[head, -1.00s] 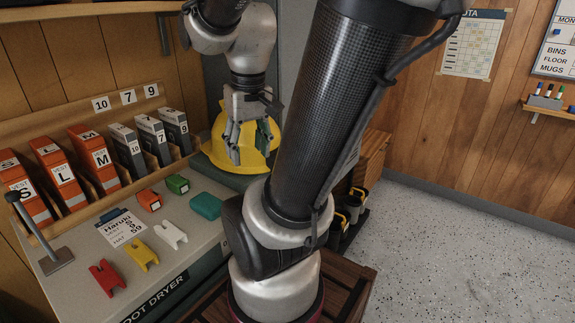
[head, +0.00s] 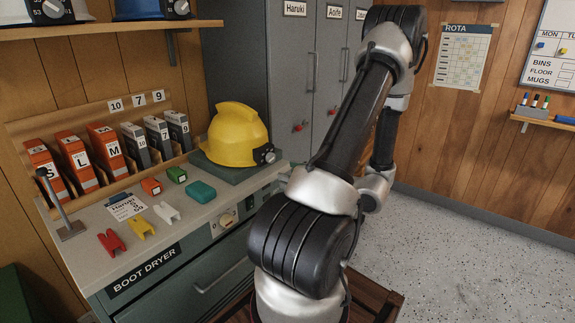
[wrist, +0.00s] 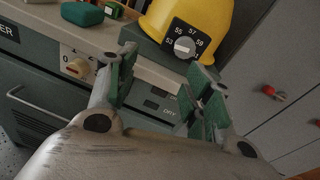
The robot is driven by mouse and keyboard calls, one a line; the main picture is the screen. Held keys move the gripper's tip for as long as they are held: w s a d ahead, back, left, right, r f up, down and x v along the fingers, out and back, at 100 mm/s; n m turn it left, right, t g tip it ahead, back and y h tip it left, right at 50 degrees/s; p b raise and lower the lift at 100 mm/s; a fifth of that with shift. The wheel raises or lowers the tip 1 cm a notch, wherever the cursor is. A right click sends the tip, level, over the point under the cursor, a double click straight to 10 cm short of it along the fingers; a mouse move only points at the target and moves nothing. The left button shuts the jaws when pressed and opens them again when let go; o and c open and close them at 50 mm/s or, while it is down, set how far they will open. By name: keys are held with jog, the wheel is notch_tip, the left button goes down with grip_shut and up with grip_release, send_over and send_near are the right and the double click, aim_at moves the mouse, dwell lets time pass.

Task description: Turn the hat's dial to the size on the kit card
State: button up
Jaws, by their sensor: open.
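The yellow hard hat (head: 236,136) sits on a dark green stand at the right end of the counter, its dial (head: 264,154) facing front-right. In the wrist view the hat (wrist: 205,18) shows at the top, with the dial's pale round knob (wrist: 184,46) on a black plate marked 53, 55, 57 and 59. I cannot tell surely which number the knob points to. The kit card (head: 126,206) lies on the counter; it reads Haruki, with 59 on its lower part. My gripper (wrist: 162,68) is open and empty, apart from the dial, its fingers below it in the picture. The head view hides it behind my arm.
The boot dryer counter (head: 85,230) holds red, yellow and white clips, small boxes and a teal case (head: 201,192). A dryer knob (head: 226,219) is on its front. Orange and grey boxes stand behind. Grey lockers (head: 240,60) are behind the hat. The floor at right is clear.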

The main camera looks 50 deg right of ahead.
aim_at(272, 158)
jog(key=shift+m+t+h, duration=0.4)
jog(key=shift+t+h, duration=0.1)
jog(key=shift+h, duration=0.4)
jog(key=w, duration=0.2)
jog(key=w+d+r, duration=0.1)
jog(key=w, duration=0.2)
jog(key=w+r, duration=0.1)
jog(key=w, duration=0.2)
jog(key=shift+w+d, duration=0.25)
jog(key=shift+d, duration=0.1)
jog(key=c, duration=1)
